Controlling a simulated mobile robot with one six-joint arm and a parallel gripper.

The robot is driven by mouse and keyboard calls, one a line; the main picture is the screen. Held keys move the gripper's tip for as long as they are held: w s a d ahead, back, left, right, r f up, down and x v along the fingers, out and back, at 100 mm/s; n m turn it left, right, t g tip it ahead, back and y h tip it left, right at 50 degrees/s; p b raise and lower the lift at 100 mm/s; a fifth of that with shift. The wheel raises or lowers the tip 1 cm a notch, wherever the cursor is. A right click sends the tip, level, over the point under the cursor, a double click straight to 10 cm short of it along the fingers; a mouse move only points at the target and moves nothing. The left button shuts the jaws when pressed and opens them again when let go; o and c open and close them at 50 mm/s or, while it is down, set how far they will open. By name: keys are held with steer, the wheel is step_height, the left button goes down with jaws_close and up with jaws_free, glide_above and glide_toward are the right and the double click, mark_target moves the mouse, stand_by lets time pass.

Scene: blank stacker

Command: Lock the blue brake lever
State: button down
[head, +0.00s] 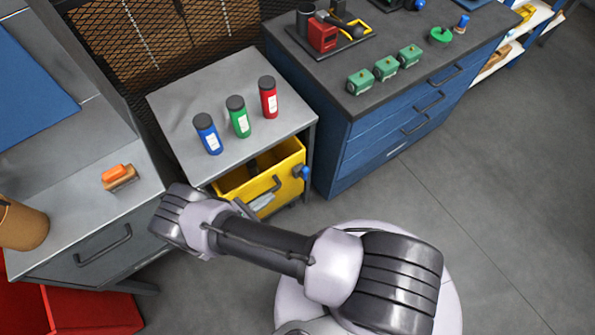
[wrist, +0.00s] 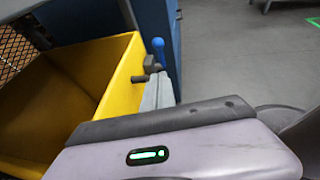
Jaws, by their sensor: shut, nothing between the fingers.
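The blue brake lever (wrist: 159,48) has a round knob and a short stalk. It is mounted on a dark bracket at the outer side of the yellow bin (wrist: 122,85). In the head view the lever (head: 304,172) shows at the bin's right front corner, below the grey cart top. My gripper (wrist: 156,88) is shut and empty. In the wrist view its grey fingers point up toward the bracket, just below the lever; I cannot tell whether they touch. In the head view my gripper (head: 262,203) is beside the bin's front, partly hidden by my arm.
Blue, green and red bottles (head: 239,117) stand on the cart top (head: 180,95). A blue drawer cabinet (head: 345,160) stands close on the right. Floor at the right is clear.

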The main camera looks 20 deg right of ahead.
stand_by(0.3)
steer(key=b, duration=0.2)
glide_toward(304, 173)
step_height(304, 173, down, 4)
steer(key=w+d, duration=0.1)
steer(key=shift+w+d+r, duration=0.15)
steer(key=shift+w+d, duration=0.45)
steer(key=shift+d, duration=0.35)
steer(key=shift+w+d+r, duration=0.15)
steer(key=shift+w+d, duration=0.5)
steer(key=shift+d, duration=0.35)
steer(key=shift+a, duration=0.1)
